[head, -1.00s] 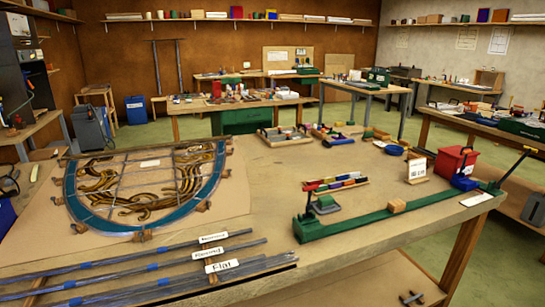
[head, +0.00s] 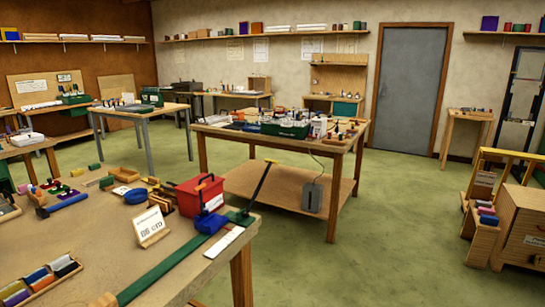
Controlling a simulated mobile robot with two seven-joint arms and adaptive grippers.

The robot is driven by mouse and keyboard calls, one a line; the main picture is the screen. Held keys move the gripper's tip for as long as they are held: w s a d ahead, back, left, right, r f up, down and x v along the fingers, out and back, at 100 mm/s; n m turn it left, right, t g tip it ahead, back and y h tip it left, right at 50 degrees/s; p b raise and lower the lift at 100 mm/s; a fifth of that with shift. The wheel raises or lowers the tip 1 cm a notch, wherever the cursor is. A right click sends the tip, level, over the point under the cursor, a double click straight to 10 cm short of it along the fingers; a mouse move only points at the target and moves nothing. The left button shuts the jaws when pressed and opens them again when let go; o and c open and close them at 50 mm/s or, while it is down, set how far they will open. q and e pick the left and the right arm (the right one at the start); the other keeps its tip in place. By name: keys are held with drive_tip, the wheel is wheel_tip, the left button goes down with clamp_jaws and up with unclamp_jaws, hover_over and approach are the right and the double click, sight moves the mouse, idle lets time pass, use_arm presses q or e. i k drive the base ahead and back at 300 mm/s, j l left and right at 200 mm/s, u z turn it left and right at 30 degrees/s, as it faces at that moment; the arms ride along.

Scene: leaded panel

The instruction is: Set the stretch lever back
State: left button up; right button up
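The stretch lever (head: 260,186) is a black bar at the far end of a long green bench strip (head: 172,263). It leans up and to the right, its upper end out past the table's right edge. A blue block (head: 210,222) sits on the strip just left of the lever's foot. A white strip (head: 223,242) lies beside the green strip. Neither of my grippers is in view.
A red box (head: 201,195) and a small white sign (head: 150,226) stand close left of the lever. Another workbench (head: 278,140) stands behind it. Green floor (head: 370,235) is open to the right, up to a wooden cabinet (head: 520,225).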

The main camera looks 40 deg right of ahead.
sight(246, 213)
drive_tip(key=l, duration=0.4)
drive_tip(key=i+l+z, duration=0.15)
drive_tip(key=l, duration=0.25)
drive_tip(key=i+l, duration=0.1)
drive_tip(key=l, duration=0.3)
drive_tip(key=l+z, duration=0.1)
drive_tip(key=l, duration=0.3)
drive_tip(key=i+l+z, duration=0.1)
drive_tip(key=l, duration=0.25)
drive_tip(key=i+l, duration=0.2)
drive_tip(key=l, duration=0.6)
drive_tip(key=i+l+z, duration=0.1)
drive_tip(key=l, duration=0.3)
